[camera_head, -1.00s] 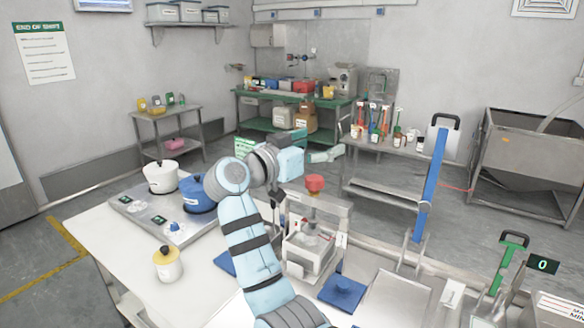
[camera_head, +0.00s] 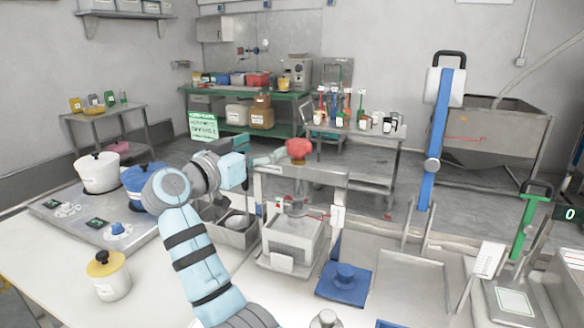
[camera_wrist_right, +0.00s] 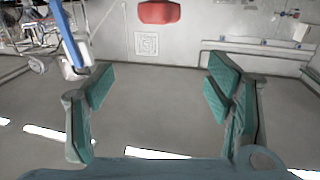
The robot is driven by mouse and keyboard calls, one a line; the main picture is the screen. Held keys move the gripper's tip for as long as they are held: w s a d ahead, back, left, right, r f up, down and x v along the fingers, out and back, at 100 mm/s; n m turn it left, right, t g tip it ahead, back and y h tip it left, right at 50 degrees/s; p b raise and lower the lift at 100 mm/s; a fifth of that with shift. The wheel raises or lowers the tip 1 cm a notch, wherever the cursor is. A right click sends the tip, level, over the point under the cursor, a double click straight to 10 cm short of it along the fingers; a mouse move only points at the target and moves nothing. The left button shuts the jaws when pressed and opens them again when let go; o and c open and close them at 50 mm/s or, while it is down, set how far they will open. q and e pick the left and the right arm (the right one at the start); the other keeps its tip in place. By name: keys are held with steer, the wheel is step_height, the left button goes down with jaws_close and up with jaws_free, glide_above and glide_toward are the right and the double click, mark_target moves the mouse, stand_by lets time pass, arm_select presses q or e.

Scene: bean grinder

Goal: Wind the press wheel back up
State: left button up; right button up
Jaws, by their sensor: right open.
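The red press wheel (camera_head: 299,150) sits on top of the metal press frame (camera_head: 300,173), above its crossbar. A white box (camera_head: 290,238) stands inside the frame, under the screw. In the right wrist view the gripper (camera_wrist_right: 158,95) is wide open and empty. My left gripper is not in view.
A blue lever arm (camera_head: 437,140) rises farther right. A white pot (camera_head: 97,173), a blue pot (camera_head: 140,186) and a yellow-lidded jar (camera_head: 109,277) are at left. A metal bin (camera_head: 231,228) stands beside the press.

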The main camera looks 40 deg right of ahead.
mark_target(292, 147)
steer(key=f+x, duration=0.1)
steer(key=x, duration=0.4)
steer(key=f+b+x, duration=0.1)
steer(key=x, duration=0.3)
steer(key=f+x, duration=0.1)
steer(key=x, duration=0.4)
steer(key=shift+s+d, duration=0.1)
steer(key=shift+d, duration=0.25)
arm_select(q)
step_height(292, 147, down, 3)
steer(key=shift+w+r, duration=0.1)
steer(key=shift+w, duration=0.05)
arm_select(e)
steer(key=c, duration=1.2)
arm_select(q)
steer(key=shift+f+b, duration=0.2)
steer(key=shift+b, duration=0.15)
arm_select(e)
steer(key=shift+o, duration=0.2)
steer(key=shift+f+t, duration=0.1)
steer(key=shift+t, duration=0.2)
